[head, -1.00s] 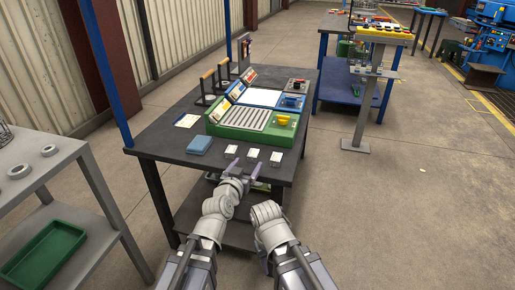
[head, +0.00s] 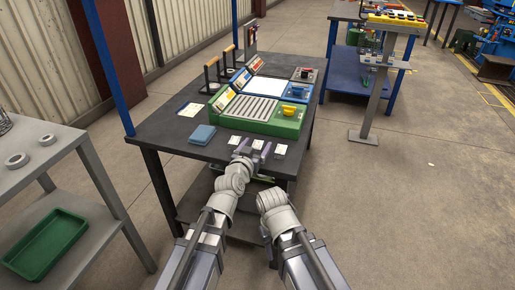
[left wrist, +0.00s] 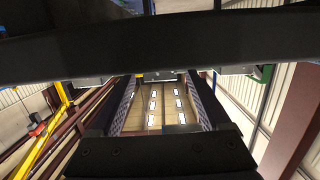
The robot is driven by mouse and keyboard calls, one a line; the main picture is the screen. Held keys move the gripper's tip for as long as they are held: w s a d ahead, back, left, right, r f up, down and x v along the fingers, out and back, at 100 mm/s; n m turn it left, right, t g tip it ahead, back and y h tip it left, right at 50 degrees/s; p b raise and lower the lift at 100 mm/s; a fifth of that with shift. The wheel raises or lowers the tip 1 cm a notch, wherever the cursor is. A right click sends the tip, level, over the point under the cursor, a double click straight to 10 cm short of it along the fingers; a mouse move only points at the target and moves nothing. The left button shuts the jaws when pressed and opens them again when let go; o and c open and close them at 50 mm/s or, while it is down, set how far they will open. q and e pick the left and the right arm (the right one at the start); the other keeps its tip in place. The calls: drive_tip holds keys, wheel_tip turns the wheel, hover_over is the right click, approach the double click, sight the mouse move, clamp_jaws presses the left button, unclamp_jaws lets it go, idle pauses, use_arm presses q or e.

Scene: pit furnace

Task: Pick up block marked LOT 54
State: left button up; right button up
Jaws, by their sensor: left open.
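Three small blocks with white labelled tops stand in a row near the front edge of the dark table: a left block (head: 235,140), a middle block (head: 257,144) and a right block (head: 280,149). The lettering is too small to read, so I cannot tell which is LOT 54. My left gripper (head: 254,149) is open at the front edge, its fingers on either side of the middle block. In the left wrist view the open fingers (left wrist: 162,90) show, with a small dark shape between their far ends. My right gripper is hidden; only its arm shows.
On the table (head: 170,145) behind the blocks is a green slotted tray unit (head: 258,112). A blue block (head: 202,135) lies to the left of the row. A grey shelf table (head: 60,150) stands at left. A grey pedestal (head: 372,100) stands at right.

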sight(260, 141)
use_arm(q)
drive_tip(key=x, duration=0.3)
drive_tip(key=b+x, duration=0.1)
drive_tip(key=x, duration=0.1)
drive_tip(key=shift+a+f, duration=0.1)
drive_tip(key=shift+f, duration=0.15)
drive_tip(key=shift+s, duration=0.1)
clamp_jaws()
idle(0.4)
